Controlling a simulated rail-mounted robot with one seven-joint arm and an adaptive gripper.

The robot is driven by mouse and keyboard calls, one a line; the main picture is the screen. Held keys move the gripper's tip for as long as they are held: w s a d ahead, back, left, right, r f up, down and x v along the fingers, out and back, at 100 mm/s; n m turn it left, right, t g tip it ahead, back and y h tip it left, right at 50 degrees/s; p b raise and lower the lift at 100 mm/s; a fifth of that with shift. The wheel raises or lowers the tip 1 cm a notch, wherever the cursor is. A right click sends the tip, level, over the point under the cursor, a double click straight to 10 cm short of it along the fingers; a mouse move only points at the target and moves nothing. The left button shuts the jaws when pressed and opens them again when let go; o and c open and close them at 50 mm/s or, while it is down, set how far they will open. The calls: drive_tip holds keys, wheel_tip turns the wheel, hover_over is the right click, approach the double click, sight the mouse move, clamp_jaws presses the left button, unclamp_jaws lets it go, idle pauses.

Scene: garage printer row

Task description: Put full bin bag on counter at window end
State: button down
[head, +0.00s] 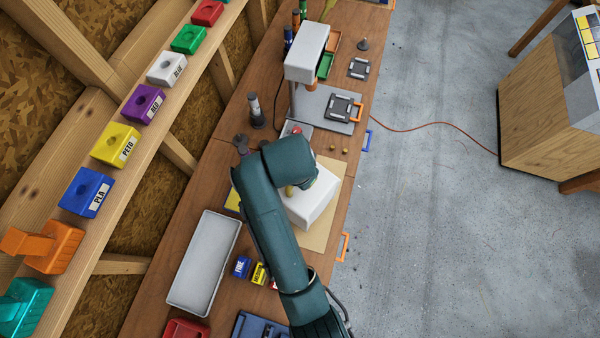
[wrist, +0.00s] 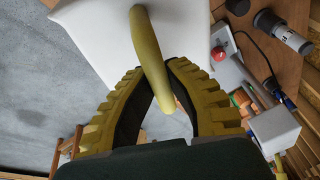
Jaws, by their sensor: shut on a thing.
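A white, block-shaped body (head: 312,208) with a yellow loop or neck on top appears to be the full bin bag; its folds are not clear. It is over a tan board on the brown wooden counter (head: 196,240). In the wrist view the white body (wrist: 195,25) fills the top. My gripper (wrist: 155,76) is shut on its yellow neck (wrist: 150,45), with a ribbed finger on each side. In the head view my arm hides the fingers and part of the bag. I cannot tell whether the bag rests on the board or hangs just above it.
A long grey tray (head: 205,262) and small labelled blocks (head: 242,267) lie nearer on the counter. A white-headed machine (head: 306,55) and a dark cylinder (head: 256,112) stand farther along. Coloured bins line a wooden rail (head: 130,115) at left. No window is visible.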

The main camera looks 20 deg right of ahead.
drive_tip(key=shift+f, duration=1.6)
drive_tip(key=c, duration=1.2)
unclamp_jaws()
drive_tip(key=shift+f, duration=0.1)
drive_tip(key=shift+o, duration=0.2)
